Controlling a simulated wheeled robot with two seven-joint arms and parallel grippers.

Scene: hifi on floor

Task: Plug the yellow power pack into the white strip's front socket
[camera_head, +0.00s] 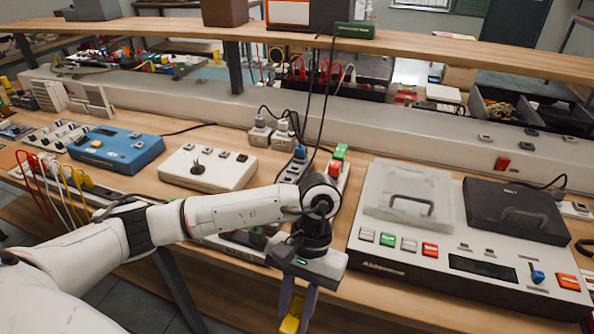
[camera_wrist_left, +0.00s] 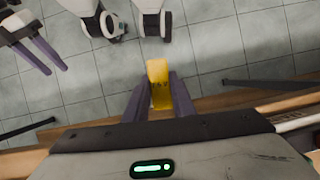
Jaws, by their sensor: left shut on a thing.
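My left gripper (camera_head: 294,305) is shut on the yellow power pack (camera_head: 290,323), its fingers pointing down past the table's front edge. In the left wrist view the yellow pack (camera_wrist_left: 159,84) sits between the two purple fingers (camera_wrist_left: 160,106), over the floor. A white strip (camera_head: 317,171) with green and red switches lies behind my left wrist; my arm hides its near part, and I cannot make out its front socket. My right gripper (camera_wrist_left: 57,71) shows only in the left wrist view, at the upper left, with its purple fingers apart and empty.
A large white console (camera_head: 470,281) with a clear lid and a black lid stands right of my gripper. A white box (camera_head: 208,168) and a blue box (camera_head: 117,147) stand left. White plugs (camera_head: 260,135) with black cables stand behind. A wooden shelf (camera_head: 430,48) crosses above.

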